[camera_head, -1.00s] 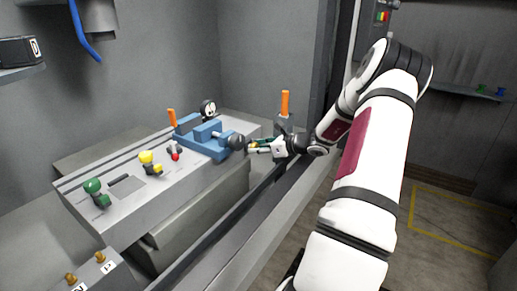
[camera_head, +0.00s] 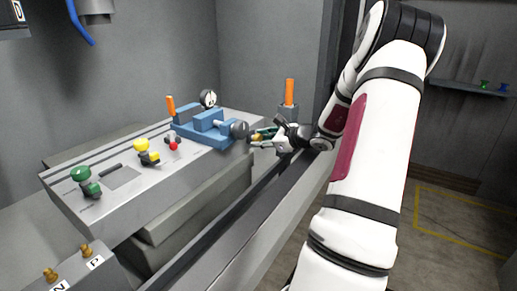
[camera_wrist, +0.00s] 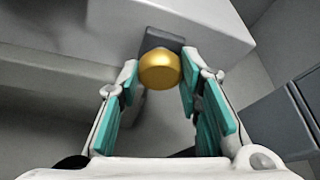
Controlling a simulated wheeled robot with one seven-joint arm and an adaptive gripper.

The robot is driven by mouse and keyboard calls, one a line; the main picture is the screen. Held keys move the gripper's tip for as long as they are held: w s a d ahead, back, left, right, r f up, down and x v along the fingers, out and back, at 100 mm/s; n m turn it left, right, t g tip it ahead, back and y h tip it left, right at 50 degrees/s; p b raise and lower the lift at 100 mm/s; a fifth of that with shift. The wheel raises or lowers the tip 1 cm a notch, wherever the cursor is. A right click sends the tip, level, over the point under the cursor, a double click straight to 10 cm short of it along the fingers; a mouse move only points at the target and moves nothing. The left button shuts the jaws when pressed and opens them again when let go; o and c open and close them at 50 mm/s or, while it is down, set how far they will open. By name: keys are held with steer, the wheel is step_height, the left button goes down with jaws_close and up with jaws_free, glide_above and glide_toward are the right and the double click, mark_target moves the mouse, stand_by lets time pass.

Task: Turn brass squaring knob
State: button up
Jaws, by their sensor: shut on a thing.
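The brass squaring knob (camera_wrist: 160,70) is a round, gold-coloured knob on a dark grey block at the edge of the light grey machine table. In the wrist view my gripper (camera_wrist: 160,84) has its teal-padded fingers on both sides of the knob, shut on it. In the head view my gripper (camera_head: 262,134) is at the table's right end, just right of the blue vise's round dark end. There the knob (camera_head: 256,137) is mostly hidden by the fingers.
The blue vise (camera_head: 205,126) stands on the grey table (camera_head: 120,196). An orange handle (camera_head: 171,105), a dial (camera_head: 208,98), and red (camera_head: 173,146), yellow (camera_head: 142,146) and green (camera_head: 81,173) knobs are near. Another orange handle (camera_head: 289,92) rises behind my gripper. Two small brass posts (camera_head: 51,274) stand at lower left.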

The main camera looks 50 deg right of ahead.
steer(key=shift+f+n+h+b, duration=0.2)
steer(key=shift+n+h+b, duration=0.4)
steer(key=shift+b, duration=1.8)
steer(key=shift+r+n+b, duration=0.1)
steer(key=shift+n+b, duration=0.2)
steer(key=shift+b, duration=0.45)
steer(key=o, duration=1.2)
steer(key=shift+c, duration=0.2)
steer(key=v, duration=1.2)
steer(key=shift+s+a, duration=0.1)
